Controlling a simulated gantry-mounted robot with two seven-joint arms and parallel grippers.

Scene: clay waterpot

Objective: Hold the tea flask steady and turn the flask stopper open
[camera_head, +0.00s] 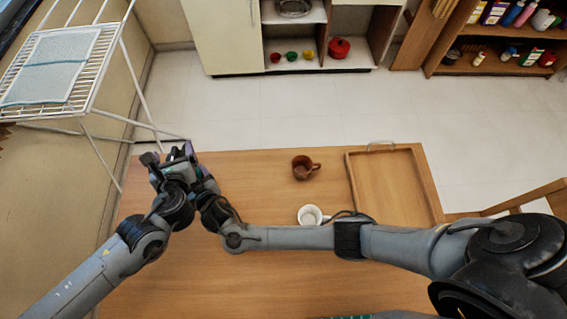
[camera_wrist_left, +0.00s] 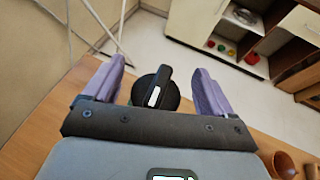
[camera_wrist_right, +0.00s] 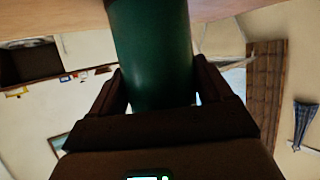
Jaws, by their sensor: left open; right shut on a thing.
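The tea flask (camera_wrist_right: 152,50) is a green cylinder in the right wrist view. My right gripper (camera_wrist_right: 160,92) is shut on its body, with one finger on each side. The flask stopper (camera_wrist_left: 165,100) is round and black with a raised bar across its top, in the left wrist view. My left gripper (camera_wrist_left: 157,85) is open above it, with one purple finger on each side and visible gaps. In the head view, my left gripper (camera_head: 178,152) is over the table's far left corner. The flask and right gripper are largely hidden there by my arms.
A brown mug (camera_head: 301,168) and a white mug (camera_head: 310,215) stand mid-table, the white one close to my right forearm. A wooden tray (camera_head: 352,190) lies at the table's right. A white drying rack (camera_head: 118,60) stands beyond the left corner.

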